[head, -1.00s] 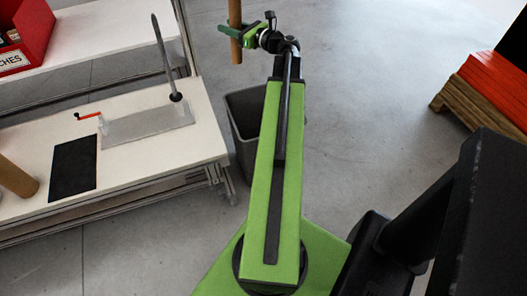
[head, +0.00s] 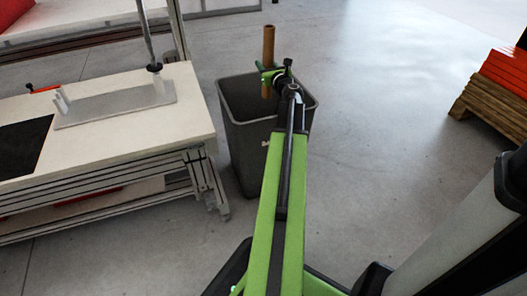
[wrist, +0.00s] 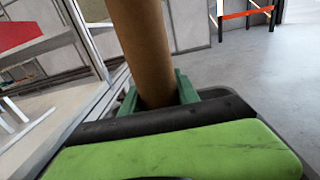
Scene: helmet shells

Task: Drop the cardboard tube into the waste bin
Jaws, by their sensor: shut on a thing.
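My gripper (head: 266,80) is shut on the brown cardboard tube (head: 268,46) and holds it upright. In the wrist view the tube (wrist: 143,45) stands between the green fingers (wrist: 160,92). The dark grey waste bin (head: 240,140) stands on the floor, open at the top. In the head view the tube's lower end overlaps the bin's opening; I cannot tell whether it is above the rim or inside it. My arm hides part of the bin's front right.
A white workbench (head: 110,135) with a metal stand (head: 115,103) and a black mat (head: 22,142) is close on the bin's left. A wooden pallet with orange sheets (head: 497,90) is at the far right. The floor (head: 400,130) between is clear.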

